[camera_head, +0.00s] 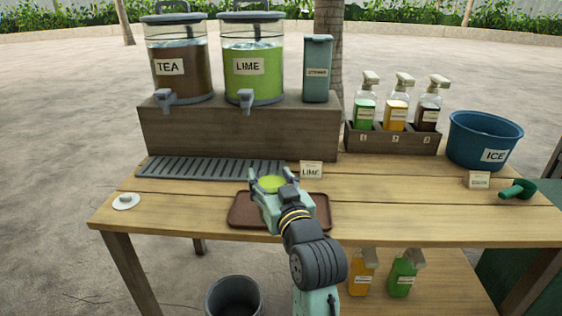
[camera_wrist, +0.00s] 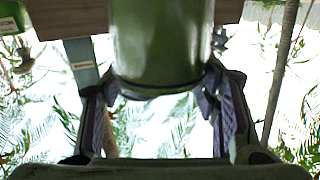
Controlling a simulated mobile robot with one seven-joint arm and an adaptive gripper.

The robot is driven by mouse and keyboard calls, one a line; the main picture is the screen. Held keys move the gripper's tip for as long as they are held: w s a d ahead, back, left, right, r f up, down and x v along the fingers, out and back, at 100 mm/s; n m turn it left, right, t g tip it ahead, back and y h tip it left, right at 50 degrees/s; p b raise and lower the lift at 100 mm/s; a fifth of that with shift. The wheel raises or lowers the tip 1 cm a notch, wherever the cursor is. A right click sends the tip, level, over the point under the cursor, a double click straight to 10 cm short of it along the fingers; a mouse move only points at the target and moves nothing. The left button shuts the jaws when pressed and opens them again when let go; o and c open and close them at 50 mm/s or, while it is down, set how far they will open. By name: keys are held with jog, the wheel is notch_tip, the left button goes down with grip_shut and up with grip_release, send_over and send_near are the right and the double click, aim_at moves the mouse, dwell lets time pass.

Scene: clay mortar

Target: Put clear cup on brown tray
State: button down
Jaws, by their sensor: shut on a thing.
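The clear cup (camera_head: 271,184) holds bright green liquid and looks upright between my gripper's fingers. My gripper (camera_head: 272,194) is shut on it, with a finger on each side. The wrist view shows the cup (camera_wrist: 160,42) up close as a green cylinder, with the gripper's fingers (camera_wrist: 160,88) around its lower part in that picture. The brown tray (camera_head: 323,211) lies flat near the table's front edge. The cup and gripper appear over the tray and hide much of it. Whether the cup's base touches the tray is hidden.
Behind are a grey drip grate (camera_head: 205,167), a lime sign (camera_head: 311,170), and the tea (camera_head: 180,75) and lime (camera_head: 253,75) dispensers. A bottle rack (camera_head: 392,138) and a blue ice bucket (camera_head: 485,140) stand at right.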

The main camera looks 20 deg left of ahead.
jog(key=shift+w+a+f+p, duration=0.25)
jog(key=shift+w+f, duration=0.5)
jog(key=shift+w, duration=0.75)
jog(key=shift+w+a+f+p, duration=0.1)
jog(key=shift+w+f+p, duration=0.25)
jog(key=shift+w+f, duration=0.8)
jog(key=shift+w+a+f+p, duration=0.1)
jog(key=shift+w+f+p, duration=0.25)
jog(key=shift+w, duration=1.5)
jog(key=shift+f, duration=0.15)
jog(key=c, duration=0.6)
grip_release()
jog(key=shift+f, duration=0.1)
jog(key=b+v, duration=0.1)
jog(key=v, duration=0.5)
jog(key=b+v, duration=0.1)
jog(key=v, duration=0.5)
jog(key=shift+s+a+r+b, duration=0.1)
jog(key=shift+r+b, duration=0.15)
jog(key=shift+b, duration=0.05)
